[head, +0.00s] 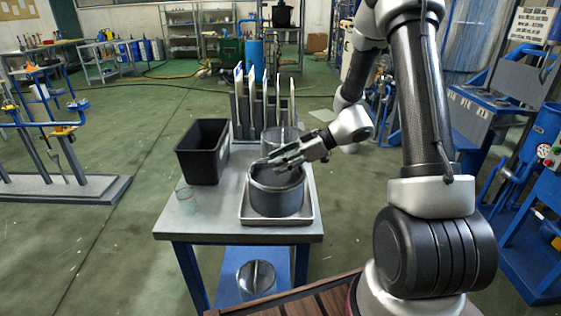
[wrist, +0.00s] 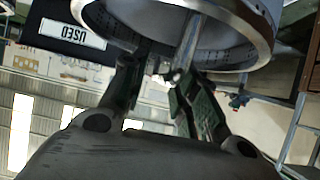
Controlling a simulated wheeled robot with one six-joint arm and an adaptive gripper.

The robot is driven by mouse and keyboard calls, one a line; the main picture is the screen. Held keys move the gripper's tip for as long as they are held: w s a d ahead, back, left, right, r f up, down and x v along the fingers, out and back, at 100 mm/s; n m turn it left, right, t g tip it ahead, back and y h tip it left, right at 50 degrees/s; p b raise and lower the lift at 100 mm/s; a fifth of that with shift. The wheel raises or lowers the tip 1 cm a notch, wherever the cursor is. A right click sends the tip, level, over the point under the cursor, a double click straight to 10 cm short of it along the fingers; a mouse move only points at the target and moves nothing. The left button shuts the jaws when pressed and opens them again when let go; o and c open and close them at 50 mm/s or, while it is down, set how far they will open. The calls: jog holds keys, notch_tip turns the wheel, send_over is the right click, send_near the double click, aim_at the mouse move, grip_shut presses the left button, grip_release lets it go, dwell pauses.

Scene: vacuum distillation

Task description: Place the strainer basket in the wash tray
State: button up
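The strainer basket (head: 276,200), a round grey metal vessel with an open top, appears upright in the shallow metal wash tray (head: 249,220) on the table. My gripper (head: 272,162) reaches in from the right, low over the basket's mouth. In the wrist view, which is upside down, the perforated rim of the basket (wrist: 250,25) fills the top. The two dark fingers of my gripper (wrist: 163,75) stand apart, with a gap between them. A narrow metal bar of the basket (wrist: 187,48) runs close to the right-hand finger; whether they touch is unclear.
A black bin (head: 203,152) stands left of the tray; its USED label (wrist: 72,34) shows in the wrist view. A small glass beaker (head: 187,200) is near the table's left edge. A clear cylinder (head: 281,137) and a rack of upright plates (head: 262,105) stand behind the basket.

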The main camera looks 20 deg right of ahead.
jog(key=shift+r, duration=0.1)
jog(key=shift+d+r, duration=0.15)
jog(key=shift+d, duration=0.05)
jog(key=v, duration=1.1)
jog(key=s+a+r+m+g+h, duration=0.1)
jog(key=s+r+m+h, duration=0.25)
jog(key=s, duration=0.35)
jog(key=s+a+r+m+g+h, duration=0.15)
jog(key=s+r, duration=0.25)
jog(key=s, duration=0.4)
jog(key=s+d+r+m+t+h, duration=0.3)
jog(key=s+d+r+m+h, duration=0.2)
jog(key=s+m, duration=0.3)
jog(key=shift+d+m+h, duration=0.7)
jog(key=shift+d+h, duration=0.1)
jog(key=shift+d, duration=0.1)
